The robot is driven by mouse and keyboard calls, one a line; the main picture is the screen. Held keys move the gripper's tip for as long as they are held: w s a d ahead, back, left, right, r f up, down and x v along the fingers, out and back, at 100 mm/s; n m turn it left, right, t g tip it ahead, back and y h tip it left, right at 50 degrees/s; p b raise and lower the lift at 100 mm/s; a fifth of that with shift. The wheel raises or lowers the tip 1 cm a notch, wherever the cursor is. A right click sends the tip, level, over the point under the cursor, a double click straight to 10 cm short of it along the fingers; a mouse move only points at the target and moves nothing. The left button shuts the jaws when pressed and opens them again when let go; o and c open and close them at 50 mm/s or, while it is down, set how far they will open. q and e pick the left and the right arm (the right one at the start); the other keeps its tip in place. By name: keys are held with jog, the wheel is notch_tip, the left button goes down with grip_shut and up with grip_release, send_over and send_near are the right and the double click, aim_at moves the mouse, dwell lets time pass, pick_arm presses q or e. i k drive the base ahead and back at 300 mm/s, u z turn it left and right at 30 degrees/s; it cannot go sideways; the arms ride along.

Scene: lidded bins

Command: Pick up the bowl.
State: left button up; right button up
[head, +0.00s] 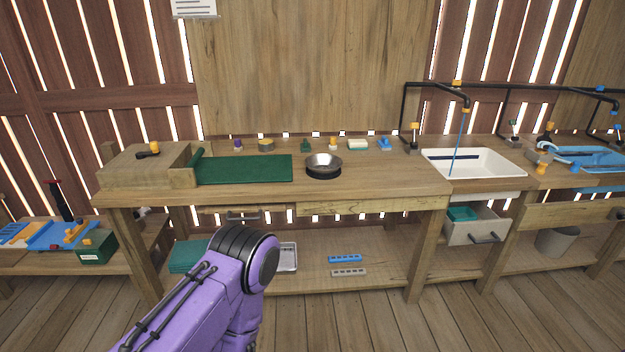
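The bowl (323,161) is round and metallic, with a shiny inside and a dark lower part. It sits upright on the wooden workbench (390,178), just right of a green mat (245,169). In the head view a purple arm link of mine comes up from the bottom, left of the middle, in front of the bench. Neither gripper shows in the view. Nothing is touching the bowl.
Small items, including a soap-like block (357,145), line the bench's back edge. A white sink (473,162) with a black pipe frame stands right. A wooden box (147,166) sits at the left end. Bench is clear around the bowl's front and right.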

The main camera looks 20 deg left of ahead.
aim_at(319, 164)
jog(key=u, duration=0.55)
jog(key=i, duration=0.6)
jog(key=u, duration=0.65)
jog(key=i, duration=0.9)
jog(key=z, duration=0.1)
